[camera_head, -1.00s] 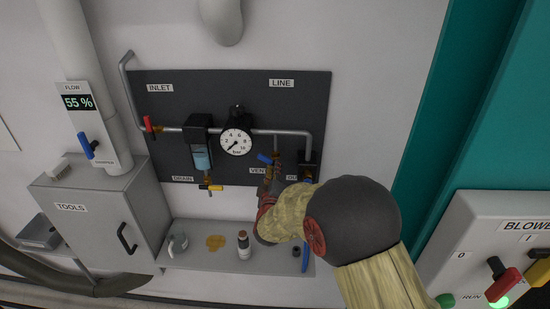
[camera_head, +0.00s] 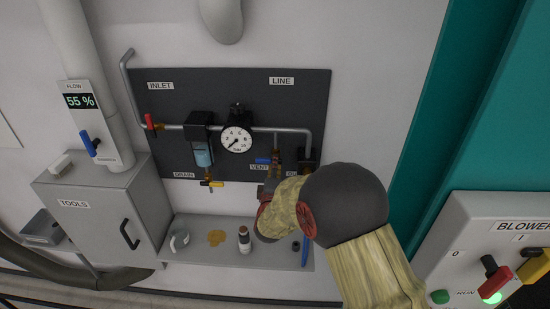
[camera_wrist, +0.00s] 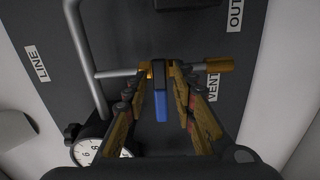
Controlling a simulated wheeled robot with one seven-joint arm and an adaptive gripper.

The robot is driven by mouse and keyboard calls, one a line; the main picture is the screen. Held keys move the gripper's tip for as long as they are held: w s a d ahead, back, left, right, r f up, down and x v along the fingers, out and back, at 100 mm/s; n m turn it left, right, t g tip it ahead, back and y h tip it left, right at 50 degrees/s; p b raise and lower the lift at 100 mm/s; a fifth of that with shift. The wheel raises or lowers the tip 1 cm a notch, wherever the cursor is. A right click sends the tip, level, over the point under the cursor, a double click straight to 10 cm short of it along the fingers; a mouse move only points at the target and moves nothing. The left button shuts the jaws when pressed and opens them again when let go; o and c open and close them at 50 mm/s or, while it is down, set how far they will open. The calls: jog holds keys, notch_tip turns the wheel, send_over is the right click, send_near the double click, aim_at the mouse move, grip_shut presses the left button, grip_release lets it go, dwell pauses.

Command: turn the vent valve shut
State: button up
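The vent valve (camera_head: 275,160) is a small brass valve under the line pipe, beside the VENT label. Its blue lever (camera_head: 263,161) points left, about level and across the pipe. In the wrist view the blue lever (camera_wrist: 161,106) lies between the two fingers of my gripper (camera_wrist: 161,76). The fingers are apart, with dark panel showing on both sides of the lever. Their tips are close to the brass hub; contact there is unclear. In the head view my gripper (camera_head: 268,187) is just below the valve, partly hidden by my wrist.
A pressure gauge (camera_head: 236,139) sits left of the valve. A red-handled inlet valve (camera_head: 151,122) and a yellow-handled drain valve (camera_head: 211,183) are on the same panel. A shelf (camera_head: 205,256) below holds a mug (camera_head: 179,240) and a bottle (camera_head: 244,240). A blower box (camera_head: 465,225) stands right.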

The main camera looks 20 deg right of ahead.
jog(key=shift+v, duration=2.95)
